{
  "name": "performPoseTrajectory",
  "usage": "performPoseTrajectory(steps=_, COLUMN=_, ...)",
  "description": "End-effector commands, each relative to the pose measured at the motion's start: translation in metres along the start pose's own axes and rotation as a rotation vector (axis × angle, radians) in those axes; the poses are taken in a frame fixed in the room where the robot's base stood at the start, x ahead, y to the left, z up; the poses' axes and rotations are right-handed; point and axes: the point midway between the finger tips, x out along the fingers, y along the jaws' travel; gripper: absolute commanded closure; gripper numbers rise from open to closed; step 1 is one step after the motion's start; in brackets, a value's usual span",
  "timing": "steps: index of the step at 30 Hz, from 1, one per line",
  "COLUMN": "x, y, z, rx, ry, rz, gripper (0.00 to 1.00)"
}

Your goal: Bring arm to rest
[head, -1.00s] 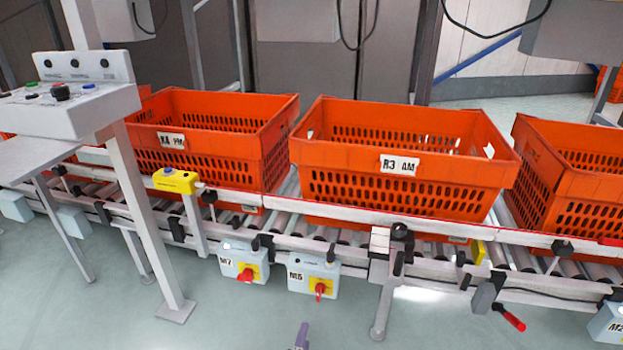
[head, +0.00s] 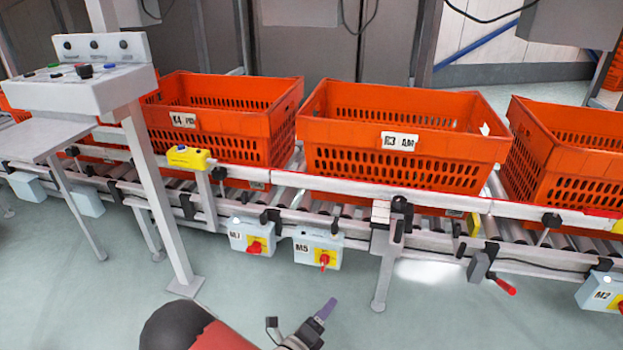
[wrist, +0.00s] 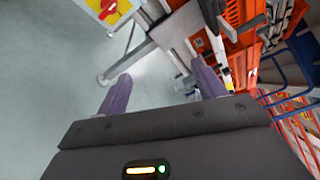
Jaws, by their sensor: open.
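My gripper (wrist: 161,92) is open and empty in the wrist view, its two purple fingers spread wide apart. In the head view one purple fingertip (head: 325,310) shows at the bottom middle, with my red and dark arm beside it. The gripper is in front of the conveyor, low over the floor and apart from the totes. Much of the arm is cut off by the lower edge of the head view.
Orange totes K4 (head: 215,137) and R3 (head: 400,165) stand on the roller conveyor (head: 345,190), with another tote (head: 570,165) at right. A control console (head: 85,95) on a post stands at left. The floor (head: 470,320) in front is clear.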

Motion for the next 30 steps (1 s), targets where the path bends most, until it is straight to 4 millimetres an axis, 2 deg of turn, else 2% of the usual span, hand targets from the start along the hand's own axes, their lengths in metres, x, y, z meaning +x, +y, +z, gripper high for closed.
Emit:
performPoseTrajectory(steps=5, x=0.014, y=-0.047, z=-0.013, rx=0.274, ry=0.224, rz=-0.039, gripper=0.31)
performPoseTrajectory(steps=9, x=0.021, y=-0.097, z=-0.034, rx=0.597, ry=0.476, rz=-0.107, gripper=0.31)
performPoseTrajectory(steps=14, x=0.017, y=-0.150, z=-0.060, rx=0.992, ry=0.764, rz=-0.219, gripper=0.31)
performPoseTrajectory(steps=22, x=-0.009, y=-0.225, z=-0.092, rx=1.654, ry=1.192, rz=-0.465, gripper=0.31)
performPoseTrajectory(steps=30, x=-0.049, y=-0.290, z=-0.100, rx=2.311, ry=1.542, rz=-0.742, gripper=0.31)
